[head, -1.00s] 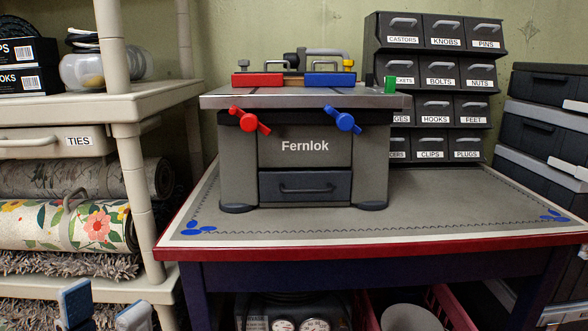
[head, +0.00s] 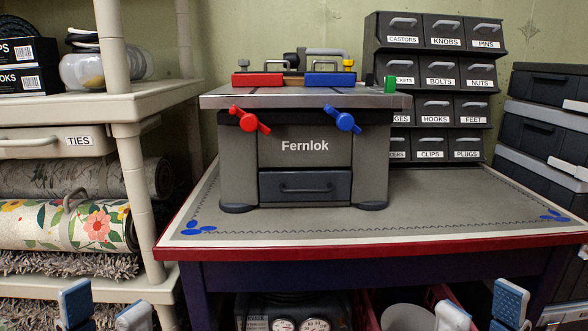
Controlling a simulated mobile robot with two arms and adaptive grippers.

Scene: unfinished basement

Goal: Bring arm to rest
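My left gripper (head: 105,309) shows at the bottom left, with two blue-and-grey fingertips standing apart. It is open with nothing between the fingers, in front of the shelf. My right gripper (head: 481,309) shows at the bottom right, its two fingertips also apart and empty. It is open, below the table's front edge and in front of the space under the table. Both arms behind the fingertips are out of the picture.
A table (head: 440,222) with a red edge carries a grey Fernlok workbench (head: 305,165) with red and blue handles. A labelled drawer cabinet (head: 434,112) stands behind. Beige shelves (head: 125,102) hold rolled rugs at left. Dark stacked boxes (head: 540,135) stand at right.

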